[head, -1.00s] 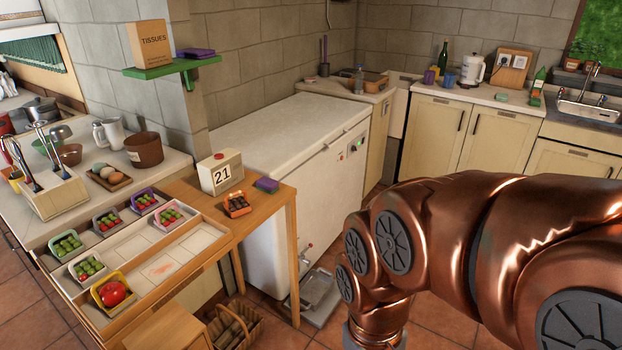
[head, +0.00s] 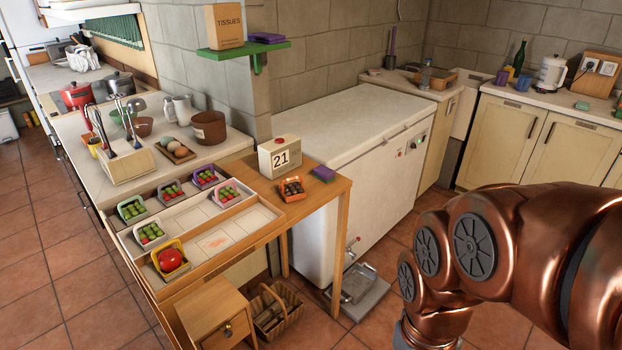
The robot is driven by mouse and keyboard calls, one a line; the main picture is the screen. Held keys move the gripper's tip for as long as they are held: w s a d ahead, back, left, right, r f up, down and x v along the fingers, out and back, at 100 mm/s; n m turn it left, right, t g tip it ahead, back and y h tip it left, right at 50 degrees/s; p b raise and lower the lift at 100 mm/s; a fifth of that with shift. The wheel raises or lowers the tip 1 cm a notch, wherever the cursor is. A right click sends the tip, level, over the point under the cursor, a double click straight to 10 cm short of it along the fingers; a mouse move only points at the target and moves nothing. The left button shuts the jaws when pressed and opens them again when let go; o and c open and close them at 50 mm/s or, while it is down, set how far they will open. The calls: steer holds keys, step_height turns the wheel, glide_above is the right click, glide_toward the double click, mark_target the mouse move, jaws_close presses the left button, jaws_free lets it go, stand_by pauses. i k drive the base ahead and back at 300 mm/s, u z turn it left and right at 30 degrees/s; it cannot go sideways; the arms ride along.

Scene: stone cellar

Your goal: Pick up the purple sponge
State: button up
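A purple sponge (head: 323,174) lies on the right part of the wooden table (head: 338,189), beside the calendar box marked 21. Another purple, flat block (head: 265,38) lies on the green wall shelf (head: 243,48), right of the tissue box; I cannot tell whether it is also a sponge. My copper arm fills the lower right and bends down out of the frame. My gripper is not in view.
The calendar box (head: 280,157) and a small orange tray (head: 292,189) stand close left of the sponge. Several small food trays fill the table's left part. A white chest freezer (head: 345,125) stands behind. A drawer unit (head: 213,312) and basket (head: 277,309) are below. Tiled floor shows at left.

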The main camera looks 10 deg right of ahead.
mark_target(325, 174)
steer(key=z, duration=0.55)
steer(key=k, duration=0.65)
steer(key=z, duration=0.3)
steer(key=i, duration=1)
steer(key=u, duration=1.3)
steer(key=i, duration=0.8)
steer(key=u, duration=0.85)
